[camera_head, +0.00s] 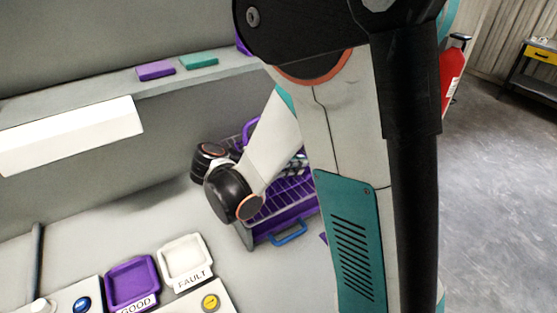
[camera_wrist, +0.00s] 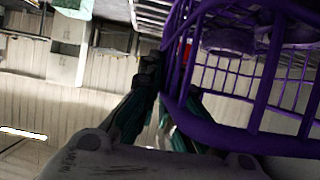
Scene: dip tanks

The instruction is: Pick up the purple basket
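The purple basket (camera_head: 285,202) is a wire-sided basket with purple bars, standing on the grey worktop in the head view, partly hidden behind my arm. A purple arched handle (camera_head: 249,131) rises at its far side. In the wrist view the basket (camera_wrist: 215,128) fills the right side, close to the camera. My gripper (camera_wrist: 168,75) has dark teal fingers at the basket's edge, with a purple bar running between or just in front of them. The right finger is partly hidden by the basket. I cannot tell whether the fingers grip the bar. In the head view the fingers are hidden.
A blue handle (camera_head: 288,234) sits at the basket's near side. A purple GOOD tray (camera_head: 132,285) and a white FAULT tray (camera_head: 185,261) lie at the front left, by buttons. Purple (camera_head: 156,71) and teal (camera_head: 198,61) pieces lie on the back ledge. A red extinguisher (camera_head: 452,73) stands right.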

